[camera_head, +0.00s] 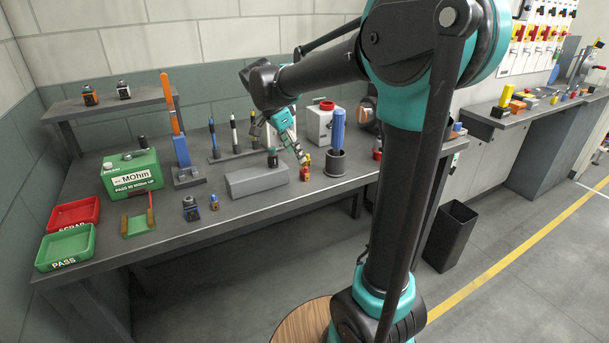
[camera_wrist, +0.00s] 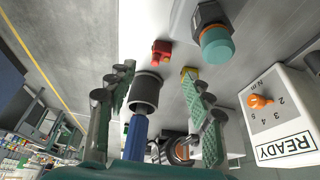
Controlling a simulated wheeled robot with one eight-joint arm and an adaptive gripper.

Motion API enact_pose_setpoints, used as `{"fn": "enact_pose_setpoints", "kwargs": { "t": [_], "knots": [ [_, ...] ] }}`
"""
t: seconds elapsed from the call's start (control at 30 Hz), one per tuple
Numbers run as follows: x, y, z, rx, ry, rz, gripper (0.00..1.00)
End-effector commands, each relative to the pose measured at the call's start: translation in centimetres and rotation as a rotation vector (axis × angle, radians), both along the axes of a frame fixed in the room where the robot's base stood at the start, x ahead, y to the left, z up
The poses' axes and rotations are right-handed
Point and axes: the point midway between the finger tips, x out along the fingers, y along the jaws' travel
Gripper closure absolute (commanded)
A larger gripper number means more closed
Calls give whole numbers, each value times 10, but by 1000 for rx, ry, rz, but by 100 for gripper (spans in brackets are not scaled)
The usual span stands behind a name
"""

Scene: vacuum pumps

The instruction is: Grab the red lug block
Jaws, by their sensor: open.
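The red lug block (camera_head: 305,175) stands on the bench near its front edge, left of a dark cup. It also shows in the wrist view (camera_wrist: 161,50), small and red with a stepped shape, beyond the fingertips. My gripper (camera_head: 301,158) is above the block in the head view, pointing down and tilted. The block looks apart from both fingers. A small yellow piece (camera_wrist: 190,72) shows at the right fingertip.
The dark cup (camera_head: 336,163) holding a blue handle (camera_head: 338,128) stands close on the right. A grey block (camera_head: 256,180) lies to the left, with a teal-topped part (camera_head: 273,158) behind it. A white box (camera_head: 319,125) stands behind. Bench in front of the block is clear.

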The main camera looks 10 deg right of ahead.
Motion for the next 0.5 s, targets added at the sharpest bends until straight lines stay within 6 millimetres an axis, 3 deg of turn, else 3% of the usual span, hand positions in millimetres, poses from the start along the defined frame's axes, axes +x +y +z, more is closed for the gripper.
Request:
{"fn": "enact_pose_setpoints", "kwargs": {
  "t": [0.5],
  "knots": [
    [12,-22,-48,0,1,-1,48]
  ]
}}
